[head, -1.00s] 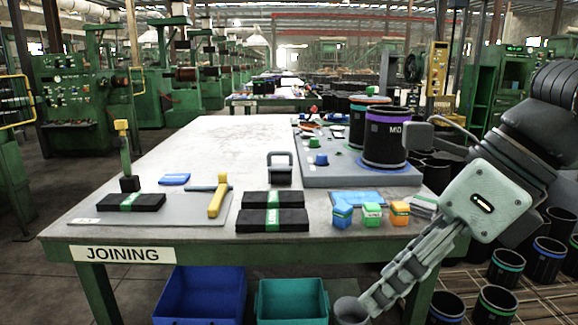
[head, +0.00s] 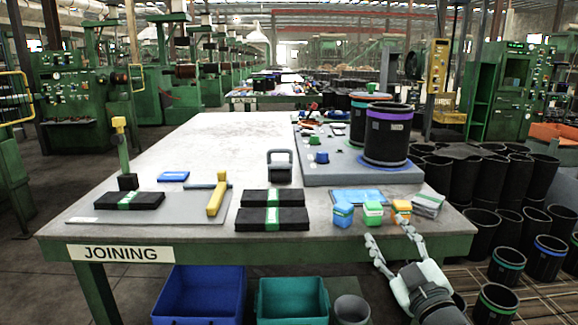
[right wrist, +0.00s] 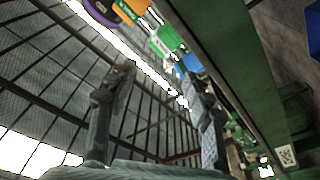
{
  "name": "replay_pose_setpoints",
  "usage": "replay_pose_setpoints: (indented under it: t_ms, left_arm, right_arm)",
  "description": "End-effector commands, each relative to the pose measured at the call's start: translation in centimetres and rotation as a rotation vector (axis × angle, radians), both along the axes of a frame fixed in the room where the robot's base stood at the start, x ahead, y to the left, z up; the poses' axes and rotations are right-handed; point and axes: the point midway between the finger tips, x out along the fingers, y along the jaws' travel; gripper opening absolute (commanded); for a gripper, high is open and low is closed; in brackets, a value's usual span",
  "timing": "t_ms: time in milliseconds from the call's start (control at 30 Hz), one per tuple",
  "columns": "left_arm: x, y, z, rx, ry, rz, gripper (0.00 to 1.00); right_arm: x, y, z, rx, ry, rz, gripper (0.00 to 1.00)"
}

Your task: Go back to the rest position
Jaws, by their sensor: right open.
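My right gripper (head: 392,240) is in the lower right of the head view, in front of the table's front edge. Its two fingers are spread apart with nothing between them. In the right wrist view its fingers (right wrist: 155,95) stand apart, with the roof behind them and the table edge to the right. The joining table (head: 150,236) has a grey top and green front rail. My left gripper is in neither view.
Blue, green and orange boxes (head: 372,212) stand near the table's front right edge. Black sleeves (head: 388,140) stand on a grey board (head: 345,178). Blue (head: 200,295) and teal (head: 292,300) bins and a grey bucket (head: 350,310) sit below. Black strips (head: 272,219) lie on the table.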

Motion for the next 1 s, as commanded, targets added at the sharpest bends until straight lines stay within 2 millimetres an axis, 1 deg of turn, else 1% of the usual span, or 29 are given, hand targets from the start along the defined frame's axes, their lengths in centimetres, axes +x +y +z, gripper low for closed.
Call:
replay_pose_setpoints:
  t_ms: [33,67,100,167,200,267,300,367,400,467,500,567,600,700,767,800,1000]
  left_arm:
    - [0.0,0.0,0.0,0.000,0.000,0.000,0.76]
    - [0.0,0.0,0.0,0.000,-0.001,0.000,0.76]
    - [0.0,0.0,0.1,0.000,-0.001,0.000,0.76]
    - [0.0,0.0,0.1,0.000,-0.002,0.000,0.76]
    - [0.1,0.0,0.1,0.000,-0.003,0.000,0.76]
    - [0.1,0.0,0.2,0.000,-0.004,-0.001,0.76]
    - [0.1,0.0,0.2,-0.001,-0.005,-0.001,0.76]
    - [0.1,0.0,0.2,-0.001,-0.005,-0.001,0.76]
    - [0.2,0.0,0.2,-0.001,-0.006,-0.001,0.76]
    - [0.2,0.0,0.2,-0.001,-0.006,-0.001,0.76]
    - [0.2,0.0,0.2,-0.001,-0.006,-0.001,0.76]
    - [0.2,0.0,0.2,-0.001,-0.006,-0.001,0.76]
    - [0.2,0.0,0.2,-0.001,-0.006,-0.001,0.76]
    - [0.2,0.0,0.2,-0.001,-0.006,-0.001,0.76]
    - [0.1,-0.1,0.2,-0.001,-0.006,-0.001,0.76]
    - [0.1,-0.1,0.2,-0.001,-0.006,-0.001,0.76]
    - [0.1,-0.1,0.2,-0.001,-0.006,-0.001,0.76]
  right_arm:
    - [-0.4,-1.3,-3.9,0.033,0.102,-0.050,0.51]
    - [-0.8,-2.0,-6.0,0.051,0.162,-0.079,0.51]
    - [-1.4,-2.9,-8.9,0.072,0.242,-0.117,0.51]
    - [-2.7,-4.1,-13.2,0.101,0.359,-0.170,0.51]
    - [-3.9,-4.8,-16.0,0.119,0.438,-0.205,0.51]
    - [-5.9,-5.7,-20.0,0.143,0.555,-0.252,0.51]
    - [-7.5,-6.2,-22.6,0.157,0.633,-0.282,0.51]
    - [-10.2,-6.8,-26.3,0.178,0.751,-0.326,0.51]
    - [-12.1,-7.1,-28.7,0.193,0.829,-0.352,0.51]
    - [-15.3,-7.4,-32.0,0.210,0.945,-0.389,0.51]
    - [-17.4,-7.5,-33.9,0.221,1.020,-0.411,0.51]
    - [-20.6,-7.5,-36.4,0.236,1.123,-0.440,0.51]
    - [-22.6,-7.5,-37.7,0.244,1.184,-0.457,0.51]
    - [-26.7,-7.3,-40.2,0.259,1.310,-0.487,0.51]
    - [-28.4,-7.1,-41.0,0.266,1.362,-0.498,0.51]
    - [-29.1,-7.1,-41.4,0.268,1.381,-0.502,0.51]
    - [-29.1,-7.1,-41.4,0.268,1.381,-0.502,0.51]
